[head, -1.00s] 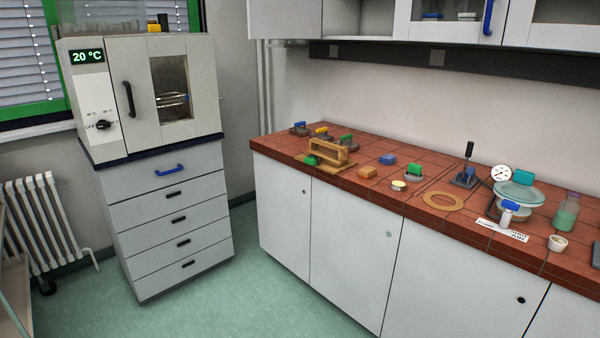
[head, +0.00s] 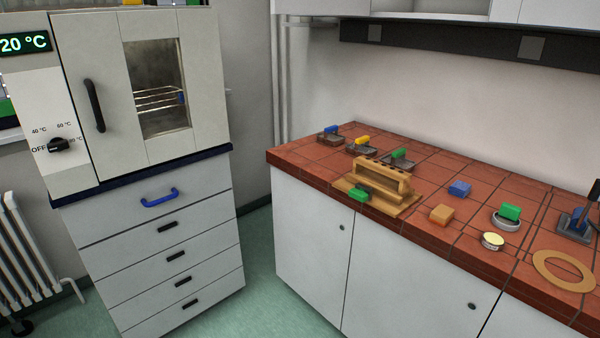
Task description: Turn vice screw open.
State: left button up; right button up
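A wooden fixture (head: 383,181) stands on a flat wooden base near the front edge of the red tiled bench (head: 330,162). It has an upright slatted part. A green block or handle (head: 359,194) sits at its front left and may be the screw handle; I cannot tell for sure. No other thing in view looks clearly like a vice. Neither of my grippers is in view.
Small devices with blue (head: 330,130), yellow (head: 362,141) and green (head: 399,153) handles stand behind the fixture. An oven (head: 150,90) on a drawer cabinet stands left, with green floor between.

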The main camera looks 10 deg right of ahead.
aim_at(360, 194)
jog(key=i+z, duration=0.15)
jog(key=i, duration=0.45)
jog(key=i+j+z, duration=0.15)
jog(key=i, duration=0.45)
jog(key=i+j+z, duration=0.1)
jog(key=i+z, duration=0.15)
jog(key=z, duration=0.15)
jog(key=i+j+z, duration=0.15)
jog(key=z, duration=0.25)
jog(key=i+j+z, duration=0.25)
jog(key=z, duration=0.15)
jog(key=i+j+z, duration=0.15)
jog(key=j+z, duration=0.3)
jog(key=l, duration=0.15)
